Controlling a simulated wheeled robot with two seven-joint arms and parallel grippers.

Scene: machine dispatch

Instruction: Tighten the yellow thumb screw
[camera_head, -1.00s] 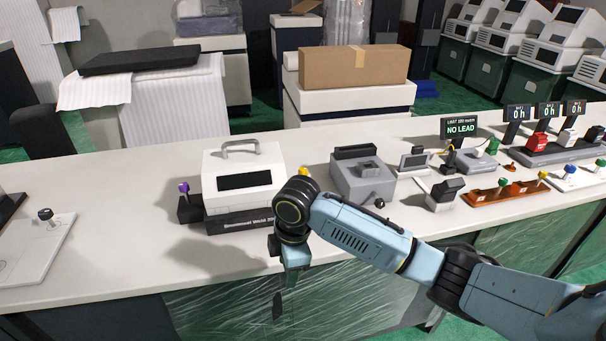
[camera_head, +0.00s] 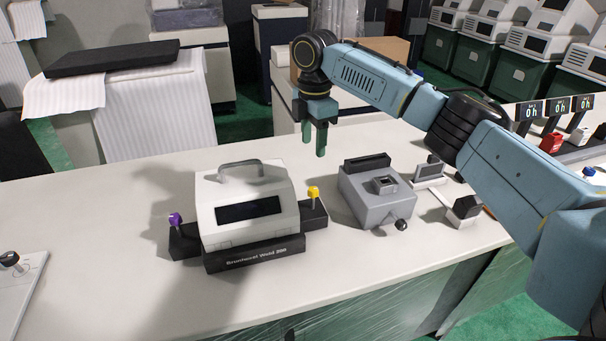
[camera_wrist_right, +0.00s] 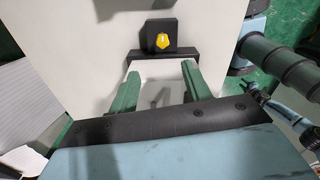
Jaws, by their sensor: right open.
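The yellow thumb screw (camera_head: 313,192) stands on a small black block (camera_head: 312,213) at the right side of the white machine with a black label base (camera_head: 244,206). In the right wrist view the yellow screw (camera_wrist_right: 162,41) shows from above on its black block, just beyond the fingertips. My right gripper (camera_head: 314,140) is raised above the counter, behind and above the screw, fingers pointing down. In the right wrist view its two green fingers (camera_wrist_right: 160,78) are apart with nothing between them. My left gripper is not in view.
A purple screw (camera_head: 175,219) stands on the machine's left block. A grey device (camera_head: 376,197) with a black knob stands close on the right.

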